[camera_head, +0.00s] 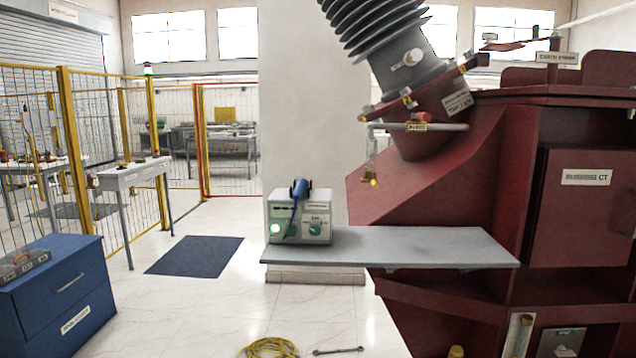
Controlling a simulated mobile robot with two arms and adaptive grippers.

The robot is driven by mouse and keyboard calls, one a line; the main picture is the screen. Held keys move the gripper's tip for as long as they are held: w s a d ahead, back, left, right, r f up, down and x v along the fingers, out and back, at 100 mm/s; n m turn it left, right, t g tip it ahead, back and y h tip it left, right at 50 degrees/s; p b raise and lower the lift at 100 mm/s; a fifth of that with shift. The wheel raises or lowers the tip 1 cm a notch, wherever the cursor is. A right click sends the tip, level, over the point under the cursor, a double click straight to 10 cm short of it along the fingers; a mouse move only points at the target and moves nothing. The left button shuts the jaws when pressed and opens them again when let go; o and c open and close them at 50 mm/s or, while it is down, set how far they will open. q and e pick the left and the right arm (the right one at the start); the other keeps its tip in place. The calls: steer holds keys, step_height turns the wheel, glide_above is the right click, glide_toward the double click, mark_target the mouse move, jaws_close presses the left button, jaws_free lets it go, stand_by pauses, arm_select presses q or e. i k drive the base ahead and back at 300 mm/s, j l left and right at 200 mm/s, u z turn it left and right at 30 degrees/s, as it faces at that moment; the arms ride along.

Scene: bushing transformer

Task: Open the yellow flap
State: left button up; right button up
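A small yellow piece (371,181) hangs below a thin clear part under the pale horizontal pipe (425,127) on the dark red transformer (440,190). It is too small to tell whether it is the yellow flap, or whether it is open or shut. Another small yellow part (455,351) shows low on the transformer, cut by the bottom edge. A tilted grey ribbed bushing (385,30) rises from the red turret. Neither of my grippers is in view.
A grey shelf (420,248) juts from the transformer's front and bears a test box (300,218) with a green light. A coiled yellow cable (269,348) and a wrench (338,350) lie on the floor. A blue cabinet (60,300) stands left.

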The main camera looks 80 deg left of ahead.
mark_target(374, 182)
steer(key=k+j+u, duration=0.45)
steer(key=j+u, duration=0.2)
steer(key=k+j+u, duration=0.15)
steer(key=j+u, duration=0.2)
steer(key=k+j, duration=0.1)
steer(key=j, duration=0.2)
steer(key=k+j, duration=0.1)
steer(key=j, duration=0.2)
steer(key=k+j+u, duration=0.1)
steer(key=j, duration=0.25)
